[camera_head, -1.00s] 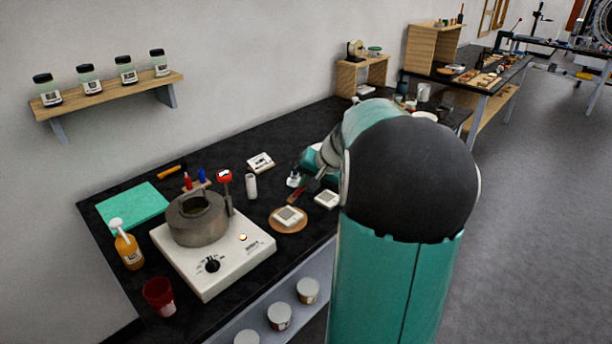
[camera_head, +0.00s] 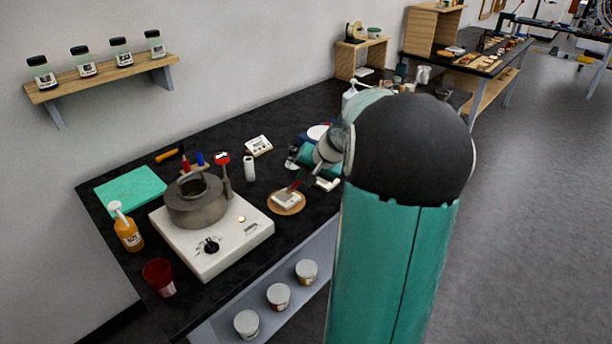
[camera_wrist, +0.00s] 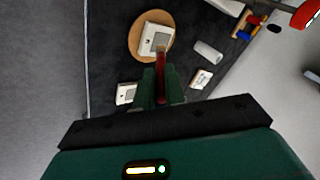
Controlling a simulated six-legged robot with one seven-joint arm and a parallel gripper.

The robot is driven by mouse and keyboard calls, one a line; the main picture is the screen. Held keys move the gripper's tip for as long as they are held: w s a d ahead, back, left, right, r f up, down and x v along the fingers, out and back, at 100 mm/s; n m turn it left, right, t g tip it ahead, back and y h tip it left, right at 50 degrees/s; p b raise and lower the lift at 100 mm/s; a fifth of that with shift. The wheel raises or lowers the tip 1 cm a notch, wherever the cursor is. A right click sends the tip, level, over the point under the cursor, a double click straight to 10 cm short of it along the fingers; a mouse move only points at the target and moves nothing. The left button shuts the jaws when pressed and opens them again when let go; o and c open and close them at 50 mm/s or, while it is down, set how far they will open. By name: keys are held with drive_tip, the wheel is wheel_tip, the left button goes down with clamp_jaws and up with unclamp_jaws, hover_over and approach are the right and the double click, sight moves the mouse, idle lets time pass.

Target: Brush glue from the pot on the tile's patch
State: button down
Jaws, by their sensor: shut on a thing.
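My gripper (camera_wrist: 160,92) is shut on a red-handled brush (camera_wrist: 161,68). The brush also shows in the head view (camera_head: 296,184), slanting down to the tile. Its bristle end overlaps the white tile (camera_wrist: 146,42), which lies on a round wooden board (camera_wrist: 137,24); I cannot tell whether it touches. The tile (camera_head: 286,199) also shows in the head view. A greyer square patch (camera_wrist: 147,46) is partly covered by the brush. A grey metal pot (camera_head: 196,207) stands on a white hot plate (camera_head: 240,243), left of the tile; its contents are hidden.
A second white block (camera_head: 327,184) lies right of the board. A white cylinder (camera_head: 249,168) stands behind the tile. A spray bottle (camera_head: 127,232), red cup (camera_head: 159,278) and green mat (camera_head: 131,190) are at the left. Black bench top is clear between mat and back wall.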

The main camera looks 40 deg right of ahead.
drive_tip(key=shift+f, duration=0.7)
drive_tip(key=shift+w, duration=0.15)
